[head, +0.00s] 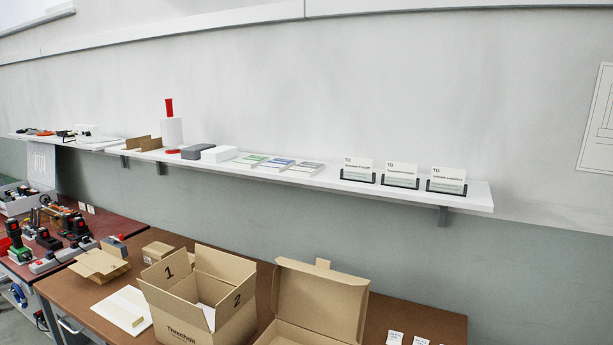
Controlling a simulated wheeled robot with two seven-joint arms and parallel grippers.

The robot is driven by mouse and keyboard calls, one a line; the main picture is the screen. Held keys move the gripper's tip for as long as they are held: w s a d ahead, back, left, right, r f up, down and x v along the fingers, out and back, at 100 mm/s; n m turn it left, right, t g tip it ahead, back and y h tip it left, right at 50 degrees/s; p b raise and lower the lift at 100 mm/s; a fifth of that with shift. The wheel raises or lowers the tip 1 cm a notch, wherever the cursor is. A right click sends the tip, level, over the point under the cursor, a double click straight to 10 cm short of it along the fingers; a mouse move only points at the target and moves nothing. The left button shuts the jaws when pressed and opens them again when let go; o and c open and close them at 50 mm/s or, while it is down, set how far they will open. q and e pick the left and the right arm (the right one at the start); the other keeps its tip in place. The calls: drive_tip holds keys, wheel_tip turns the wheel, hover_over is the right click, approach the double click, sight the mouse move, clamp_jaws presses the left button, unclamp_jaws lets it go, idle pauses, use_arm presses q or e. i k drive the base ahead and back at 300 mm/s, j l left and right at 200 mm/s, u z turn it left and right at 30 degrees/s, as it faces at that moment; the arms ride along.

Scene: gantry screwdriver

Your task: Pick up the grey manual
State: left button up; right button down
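The grey manual (305,168) lies flat on the white wall shelf (330,180). It is the rightmost of three flat booklets in a row. A manual with a blue cover (277,164) lies just left of it, and one with a green cover (250,160) lies further left. Neither of my grippers shows in the head view.
Label cards in dark holders (401,176) stand right of the manuals on the shelf. White and grey blocks (219,154) lie to the left. Below, a brown table (402,313) holds open cardboard boxes (322,300). A red bench (110,221) with tools is at the left.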

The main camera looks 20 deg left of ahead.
sight(308, 170)
drive_tip(key=z, duration=0.7)
drive_tip(key=j+z, duration=0.35)
drive_tip(key=k+j+z, duration=0.15)
drive_tip(key=j+z, duration=0.2)
drive_tip(key=k+j+z, duration=0.15)
drive_tip(key=j+z, duration=0.2)
drive_tip(key=j, duration=0.15)
drive_tip(key=k+j+z, duration=0.15)
drive_tip(key=k+j, duration=0.15)
drive_tip(key=j, duration=0.25)
drive_tip(key=k+j+z, duration=0.15)
drive_tip(key=k+j, duration=0.15)
drive_tip(key=j, duration=0.25)
drive_tip(key=k+j+z, duration=0.2)
drive_tip(key=k+j, duration=0.15)
drive_tip(key=j, duration=0.15)
drive_tip(key=k+j, duration=0.65)
drive_tip(key=j, duration=0.2)
drive_tip(key=k+l+u, duration=0.1)
drive_tip(key=k+l, duration=0.45)
drive_tip(key=i+j+z, duration=0.1)
drive_tip(key=i+j, duration=0.4)
drive_tip(key=j, duration=0.1)
